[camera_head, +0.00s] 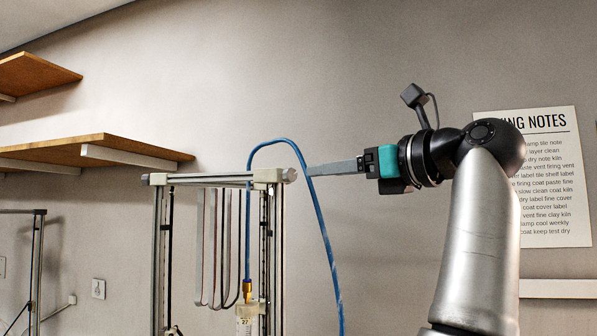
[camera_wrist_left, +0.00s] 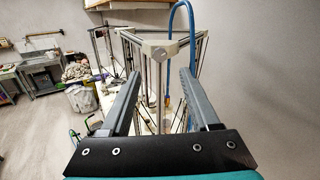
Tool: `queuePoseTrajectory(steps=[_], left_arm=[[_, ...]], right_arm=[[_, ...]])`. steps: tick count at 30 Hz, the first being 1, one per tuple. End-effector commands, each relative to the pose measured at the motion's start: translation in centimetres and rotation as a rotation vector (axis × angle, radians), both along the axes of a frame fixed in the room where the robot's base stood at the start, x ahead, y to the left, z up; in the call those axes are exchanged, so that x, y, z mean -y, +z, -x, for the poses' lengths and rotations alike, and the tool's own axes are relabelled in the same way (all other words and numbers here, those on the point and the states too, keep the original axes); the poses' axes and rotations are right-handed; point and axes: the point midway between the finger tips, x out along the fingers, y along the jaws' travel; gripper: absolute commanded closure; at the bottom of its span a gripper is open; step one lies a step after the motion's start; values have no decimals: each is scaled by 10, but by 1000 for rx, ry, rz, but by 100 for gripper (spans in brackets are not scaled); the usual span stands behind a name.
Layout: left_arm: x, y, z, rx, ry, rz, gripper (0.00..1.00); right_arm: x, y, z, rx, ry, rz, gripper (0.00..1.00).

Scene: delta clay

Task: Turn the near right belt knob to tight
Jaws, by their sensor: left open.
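A tall metal delta frame has a top bar (camera_head: 215,179) with pale corner blocks. A small grey round knob (camera_head: 290,175) sticks out at the right end of the bar, beside the right corner block (camera_head: 267,176). My left gripper (camera_head: 312,170) points left at the knob's height, its fingertips just right of it in the picture; I cannot tell if they touch. In the left wrist view the jaws (camera_wrist_left: 160,75) are wide apart with nothing gripped, and the white corner block (camera_wrist_left: 160,47) shows beyond and between them. The knob's setting cannot be read. My right gripper is not in view.
A blue hose (camera_head: 318,205) arches over the frame's right corner and hangs down close to my left fingertips. Belts (camera_head: 212,250) hang inside the frame. Wooden shelves (camera_head: 100,147) are on the wall at left. A notes poster (camera_head: 545,190) hangs behind my arm.

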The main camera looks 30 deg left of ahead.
Motion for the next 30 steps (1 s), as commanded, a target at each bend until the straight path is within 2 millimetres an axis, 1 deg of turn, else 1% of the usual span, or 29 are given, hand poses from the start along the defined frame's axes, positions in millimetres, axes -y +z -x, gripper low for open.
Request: queuePoseTrajectory(steps=[1,3,9,15,21,28,29,30], left_arm=[[-9,0,-3,-2,1,3,38],[-22,1,-6,-2,2,4,38],[-54,1,-16,-2,2,2,38],[-75,1,-22,0,1,0,38],[-82,0,-25,0,1,-1,38],[-83,0,-25,-1,1,-1,38],[-83,0,-25,-1,1,-1,39],[-83,0,-25,-1,1,-1,43]], right_arm=[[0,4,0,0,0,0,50],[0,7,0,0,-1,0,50],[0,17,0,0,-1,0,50],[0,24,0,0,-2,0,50],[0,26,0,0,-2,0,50],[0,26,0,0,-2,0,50],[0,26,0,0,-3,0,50],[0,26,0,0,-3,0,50]])
